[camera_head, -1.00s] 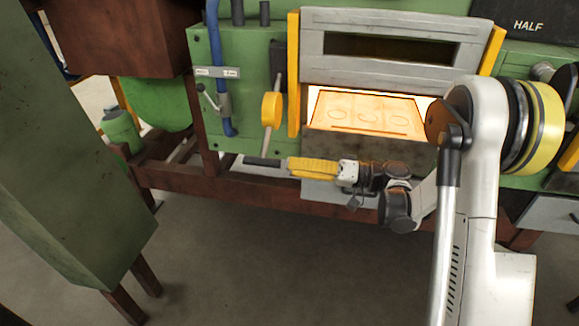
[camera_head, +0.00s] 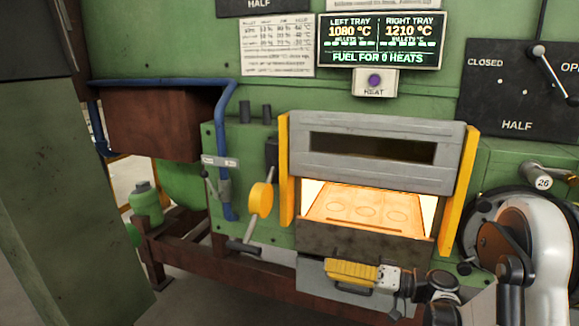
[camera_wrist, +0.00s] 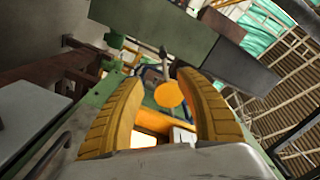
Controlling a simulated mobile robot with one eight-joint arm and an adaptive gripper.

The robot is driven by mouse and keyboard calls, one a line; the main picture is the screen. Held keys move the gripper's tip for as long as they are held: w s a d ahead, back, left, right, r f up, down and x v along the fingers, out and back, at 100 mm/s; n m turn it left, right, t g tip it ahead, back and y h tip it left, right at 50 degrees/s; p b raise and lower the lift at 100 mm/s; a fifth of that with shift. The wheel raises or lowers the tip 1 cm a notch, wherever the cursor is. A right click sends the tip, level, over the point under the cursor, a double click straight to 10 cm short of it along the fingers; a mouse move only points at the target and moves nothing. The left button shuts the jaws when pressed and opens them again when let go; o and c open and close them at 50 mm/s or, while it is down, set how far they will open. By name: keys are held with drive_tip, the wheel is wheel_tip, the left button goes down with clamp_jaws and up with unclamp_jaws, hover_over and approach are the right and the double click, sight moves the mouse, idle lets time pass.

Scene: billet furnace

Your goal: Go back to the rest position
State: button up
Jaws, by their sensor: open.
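My gripper (camera_head: 328,269) is in front of the furnace, low and below its mouth, pointing left in the head view. In the wrist view its yellow ribbed fingers (camera_wrist: 160,82) are spread with nothing between them. The furnace mouth glows, and a bright orange tray floor (camera_head: 365,208) with round marks shows inside. The grey furnace door (camera_head: 375,150) is raised above the mouth.
A lever with a yellow knob (camera_head: 261,197) stands left of the mouth; the knob also shows beyond my fingers in the wrist view (camera_wrist: 168,95). A display (camera_head: 382,40) reads 1080 °C left, 1210 °C right. A green cabinet (camera_head: 60,200) stands at the left.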

drive_tip(key=s+a+r+m+h, duration=0.2)
drive_tip(key=s+m+h, duration=0.1)
drive_tip(key=s+h, duration=0.85)
drive_tip(key=s+d+t+h, duration=0.1)
drive_tip(key=s+d+h, duration=0.4)
drive_tip(key=s+d, duration=0.4)
drive_tip(key=s, duration=0.4)
drive_tip(key=shift+d+f, duration=0.15)
drive_tip(key=shift+d, duration=0.2)
